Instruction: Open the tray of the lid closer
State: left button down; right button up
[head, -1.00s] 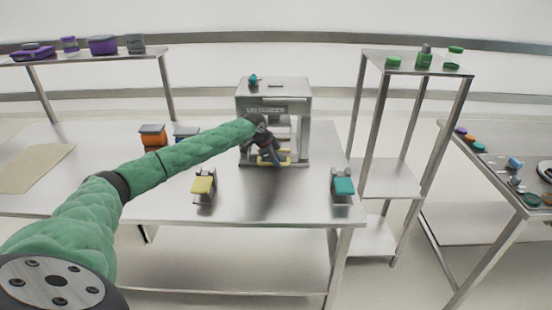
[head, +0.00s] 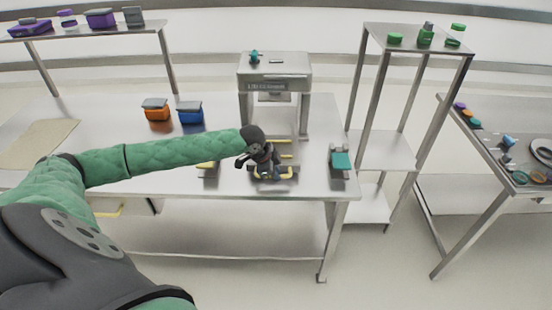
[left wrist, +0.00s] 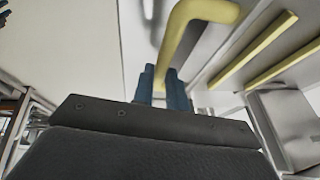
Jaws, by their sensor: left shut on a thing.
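The lid closer (head: 275,76) is a grey metal frame machine at the back middle of the steel table. Its tray (head: 286,156), with yellow bars, sticks out of the front toward me. The tray's yellow handle (head: 288,176) is at the near end. My left gripper (head: 264,174) is shut on this handle, which partly hides behind the fingers. In the left wrist view the bent yellow handle (left wrist: 207,10) runs down between the blue-grey fingertips (left wrist: 166,84), and the tray's yellow bars (left wrist: 245,54) lie to the right. My right gripper is not in view.
An orange bin (head: 156,110) and a blue bin (head: 190,113) stand at the back left. A small teal-topped device (head: 340,161) stands right of the tray. A yellow-topped one (head: 208,168) is partly behind my left arm. The table's front edge is close to the handle.

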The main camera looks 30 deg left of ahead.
pick_arm(q)
jog(key=shift+s+d, duration=0.5)
jog(key=shift+s, duration=0.3)
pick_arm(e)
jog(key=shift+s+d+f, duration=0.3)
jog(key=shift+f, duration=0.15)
pick_arm(q)
jog(key=c, duration=1.4)
grip_release()
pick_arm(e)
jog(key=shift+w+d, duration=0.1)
pick_arm(q)
jog(key=shift+a+r, duration=0.1)
jog(key=shift+r, duration=0.05)
